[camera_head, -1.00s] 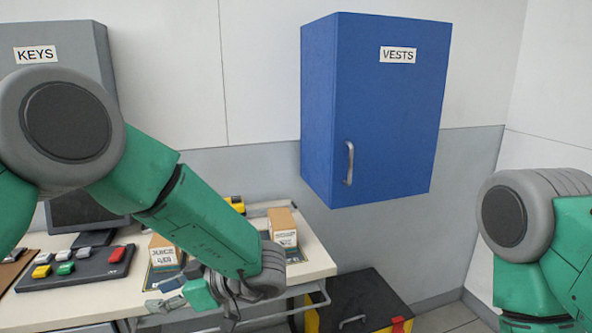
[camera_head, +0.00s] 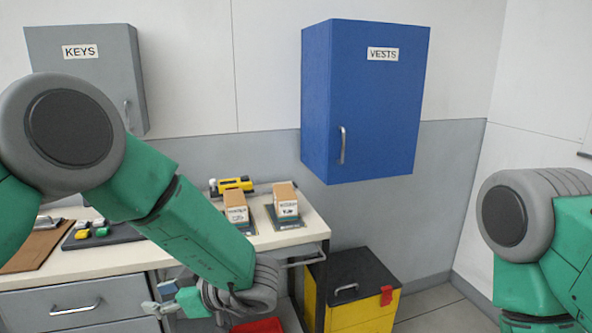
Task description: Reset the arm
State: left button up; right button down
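My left arm comes in from the left, green with grey joints. Its gripper (camera_head: 172,300) hangs in front of the table's drawers, below the table top, at the lower middle of the view. Its small fingers are partly hidden behind the wrist, and I cannot make out how far apart they are.
A blue VESTS cabinet (camera_head: 362,105) and a grey KEYS cabinet (camera_head: 85,70) hang on the wall, both shut. The table (camera_head: 290,238) holds two small boxes, a yellow tool (camera_head: 232,185) and a dark tray (camera_head: 105,237). A black-and-yellow chest (camera_head: 355,295) stands on the floor at its right.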

pick_arm(q)
jog(key=s+a+f+m+t+h+b, duration=0.1)
jog(key=s+f+m+t+h+b, duration=0.25)
jog(key=f, duration=0.85)
jog(key=s+a+f+m+t+h+b, duration=0.1)
jog(key=a+f+m+t+h+b, duration=0.2)
jog(key=f+m, duration=0.6)
jog(key=s+f+m+g+h+b, duration=0.1)
jog(key=s+f, duration=0.3)
jog(key=s, duration=0.4)
jog(key=s+d+f+m+g+h+b, duration=0.1)
jog(key=s+f+g+h, duration=0.2)
jog(key=s, duration=0.6)
jog(key=s+f+m+g+h+b, duration=0.2)
jog(key=s+f, duration=0.4)
jog(key=s, duration=0.3)
jog(key=shift+d+f+g+h, duration=0.2)
jog(key=shift+g+h, duration=0.35)
jog(key=shift+g, duration=0.7)
jog(key=shift+w, duration=0.25)
grip_shut()
